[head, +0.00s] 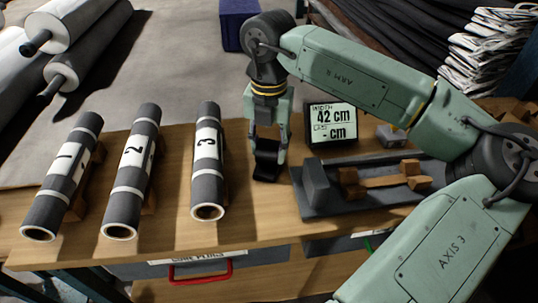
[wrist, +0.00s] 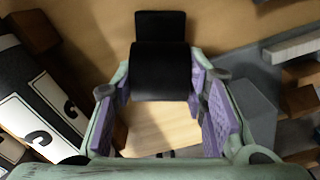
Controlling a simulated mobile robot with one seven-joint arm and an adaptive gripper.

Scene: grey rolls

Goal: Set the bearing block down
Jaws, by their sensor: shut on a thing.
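The bearing block (head: 266,168) is a small black block with a rounded upper part. My gripper (head: 267,152) points down and is shut on it, between roll 3 and the grey fixture. In the wrist view the block (wrist: 161,72) sits between the purple-padded fingers of my gripper (wrist: 153,88), with a flat black part reaching beyond them. The block is at or just above the wooden bench top (head: 240,232); I cannot tell whether it touches.
Grey rolls 1 (head: 52,205), 2 (head: 125,200) and 3 (head: 206,180) lie on wooden supports at left. At right are a grey fixture (head: 315,190) with wooden pieces and a display (head: 330,124) reading width 42 cm. Bare bench lies in front of the block.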

